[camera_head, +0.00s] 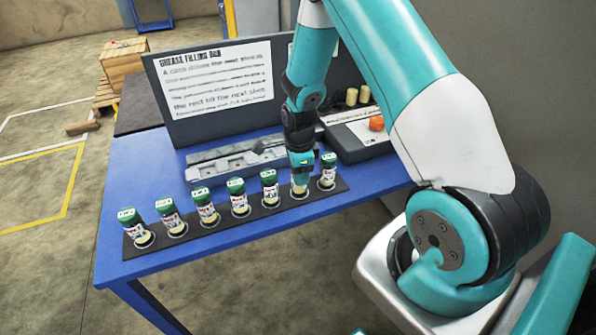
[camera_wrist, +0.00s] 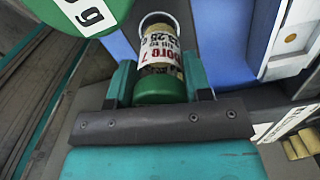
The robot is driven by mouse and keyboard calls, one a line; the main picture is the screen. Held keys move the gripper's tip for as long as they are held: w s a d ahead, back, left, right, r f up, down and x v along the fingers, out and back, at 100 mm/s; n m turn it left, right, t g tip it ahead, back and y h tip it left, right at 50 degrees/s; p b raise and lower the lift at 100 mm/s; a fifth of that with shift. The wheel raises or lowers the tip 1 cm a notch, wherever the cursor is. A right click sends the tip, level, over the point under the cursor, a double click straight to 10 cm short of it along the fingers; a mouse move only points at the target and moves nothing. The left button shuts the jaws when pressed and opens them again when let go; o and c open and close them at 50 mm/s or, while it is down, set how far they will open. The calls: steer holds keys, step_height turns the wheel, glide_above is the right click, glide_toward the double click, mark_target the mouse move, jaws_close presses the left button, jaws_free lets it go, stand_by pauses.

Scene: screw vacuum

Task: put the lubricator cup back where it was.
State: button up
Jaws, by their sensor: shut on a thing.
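My gripper (camera_head: 301,173) is shut on a lubricator cup (camera_head: 299,189), upright at the black strip (camera_head: 285,208) on the blue table. In the wrist view the gripper fingers (camera_wrist: 158,85) close on both sides of the cup's green cap (camera_wrist: 160,90). Its pale body has a red and black label (camera_wrist: 160,52), and a light ring shows around its far end. I cannot tell whether it is fully seated. Other green-capped cups stand in a row to its left, the nearest (camera_head: 269,189) close by. One more (camera_head: 328,173) stands at its right, at the strip's end.
A grey fixture (camera_head: 212,167) lies behind the row on the blue table (camera_head: 128,183). A sign board (camera_head: 218,100) reading "GREASE FILLING BAR" stands behind it. A dark box with an orange knob (camera_head: 376,123) is at the back right. The table in front of the strip is clear.

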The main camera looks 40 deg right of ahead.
steer(key=shift+f, duration=0.2)
steer(key=o, duration=1)
steer(key=shift+o, duration=0.2)
steer(key=shift+r, duration=0.15)
